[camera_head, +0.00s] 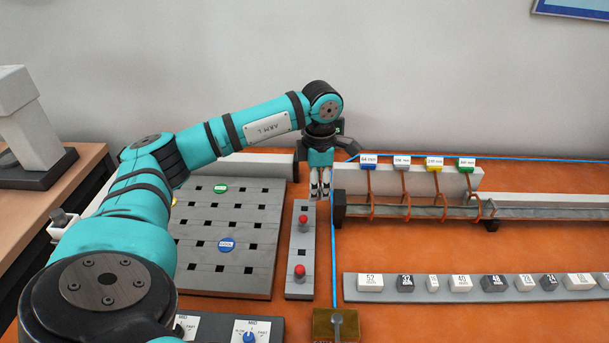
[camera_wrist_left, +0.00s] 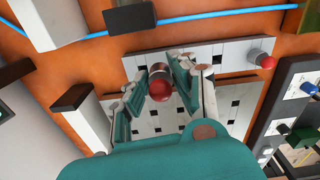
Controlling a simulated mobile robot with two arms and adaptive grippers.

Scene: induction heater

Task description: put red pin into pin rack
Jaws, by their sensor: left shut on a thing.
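A narrow grey strip with square holes, which looks like the pin rack (camera_head: 302,246), lies on the orange table. My left gripper (camera_head: 320,194) points down above the far end of the strip. In the left wrist view its fingers are shut on a red pin (camera_wrist_left: 160,89), its grey body pointing toward the strip (camera_wrist_left: 228,57). My right gripper is not in view.
Left of the strip is a wide grey board (camera_head: 200,250) with square holes and green and blue discs. To the right are a rail with copper coils (camera_head: 407,190) and a row of numbered blocks (camera_head: 440,290). A blue cable (camera_head: 334,255) runs beside the strip.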

